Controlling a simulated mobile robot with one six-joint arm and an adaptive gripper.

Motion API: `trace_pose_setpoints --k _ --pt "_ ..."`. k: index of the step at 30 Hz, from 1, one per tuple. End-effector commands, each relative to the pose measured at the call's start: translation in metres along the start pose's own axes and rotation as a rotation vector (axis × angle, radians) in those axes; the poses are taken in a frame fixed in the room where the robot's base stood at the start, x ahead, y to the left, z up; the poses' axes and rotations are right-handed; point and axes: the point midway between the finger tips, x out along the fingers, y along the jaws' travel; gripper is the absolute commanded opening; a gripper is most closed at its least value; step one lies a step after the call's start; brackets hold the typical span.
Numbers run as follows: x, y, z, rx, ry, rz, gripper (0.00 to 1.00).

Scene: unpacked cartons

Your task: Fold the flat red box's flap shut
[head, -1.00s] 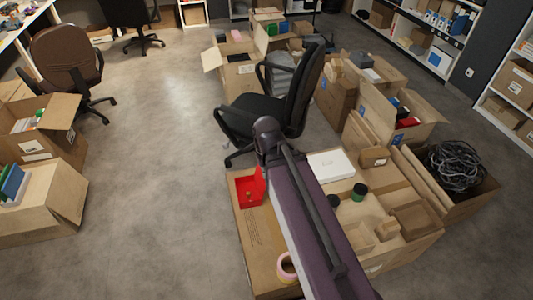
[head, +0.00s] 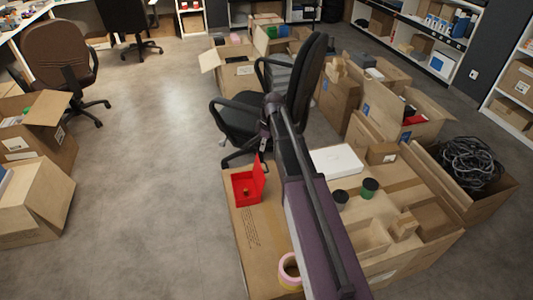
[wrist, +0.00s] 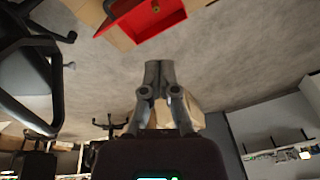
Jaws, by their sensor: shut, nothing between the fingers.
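The flat red box (head: 244,190) lies on a large carton near the middle of the head view. Its flap (head: 259,178) stands up along the right side, so the box is open. A small dark-gold item (head: 247,191) lies inside. In the wrist view the red box (wrist: 150,26) shows at the top, cut off by the frame edge. My gripper (wrist: 159,66) is shut and empty, with its fingertips a little apart from the box in that picture. In the head view my gripper (head: 264,146) is small and partly hidden by my arm, just beyond the box.
A black office chair (head: 296,88) stands close behind my gripper. The carton top (head: 252,236) holds a pink tape roll (head: 289,270) at its front. A white flat box (head: 336,159) and two dark-lidded jars stand right of my arm. Open floor lies left.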

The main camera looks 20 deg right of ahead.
Motion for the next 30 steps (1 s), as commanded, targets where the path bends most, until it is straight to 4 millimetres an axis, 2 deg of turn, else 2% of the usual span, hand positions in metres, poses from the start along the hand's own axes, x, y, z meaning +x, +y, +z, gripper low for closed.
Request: trace_pose_setpoints --k 1,3,9,12,17,30 --pt "0.019 0.022 0.000 -0.054 0.010 -0.004 0.00" --pt "0.029 0.041 0.000 -0.139 0.027 -0.009 0.00" --pt "0.052 0.082 0.001 -0.341 0.066 -0.012 0.00" --pt "0.057 0.094 0.002 -0.406 0.079 -0.012 0.00" --pt "0.060 0.102 0.002 -0.458 0.090 -0.011 0.00" --pt "0.060 0.102 0.001 -0.465 0.090 -0.010 0.00"
